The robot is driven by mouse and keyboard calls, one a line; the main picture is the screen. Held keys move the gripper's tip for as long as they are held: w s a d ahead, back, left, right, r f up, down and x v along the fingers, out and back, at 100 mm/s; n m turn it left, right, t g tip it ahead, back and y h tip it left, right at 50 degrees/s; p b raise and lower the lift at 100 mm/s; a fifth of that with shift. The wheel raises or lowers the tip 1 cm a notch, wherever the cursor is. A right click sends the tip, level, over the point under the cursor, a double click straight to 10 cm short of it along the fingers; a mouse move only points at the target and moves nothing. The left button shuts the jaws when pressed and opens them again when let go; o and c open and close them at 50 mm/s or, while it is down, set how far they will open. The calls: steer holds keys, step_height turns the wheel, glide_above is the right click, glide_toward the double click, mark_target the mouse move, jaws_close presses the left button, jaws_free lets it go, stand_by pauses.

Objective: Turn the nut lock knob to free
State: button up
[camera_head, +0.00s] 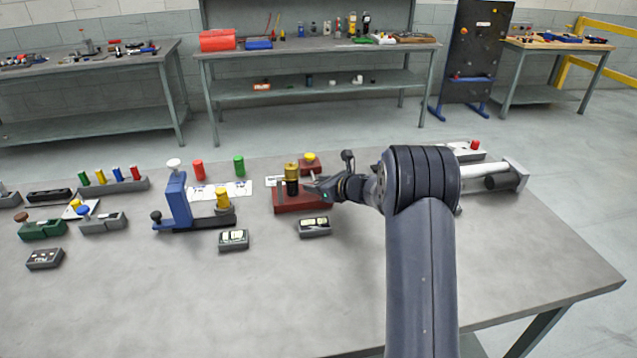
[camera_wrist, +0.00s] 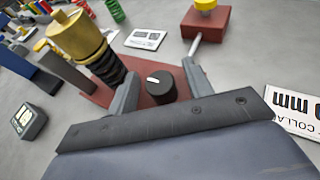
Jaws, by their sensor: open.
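The nut lock knob (camera_wrist: 161,86) is a short black cylinder with a white line on top, seen in the wrist view. It stands on a red base (camera_wrist: 97,96), next to a tall brass-capped post with a black threaded lower part (camera_wrist: 80,38). The red base (camera_head: 297,201) and the post (camera_head: 291,178) also show in the head view, where I cannot make out the knob clearly. My gripper (camera_wrist: 159,76) is open, with one finger on each side of the knob. I cannot tell whether either finger touches it. The gripper also shows at the red base in the head view (camera_head: 319,185).
A red block with a yellow knob (camera_wrist: 204,18) stands behind, with a silver rod (camera_wrist: 196,46) near my right finger. A blue clamp fixture (camera_head: 178,201) and small grey boxes (camera_head: 233,240) are to the left. The table front (camera_head: 250,300) is clear.

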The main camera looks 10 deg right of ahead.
steer(key=c, duration=1)
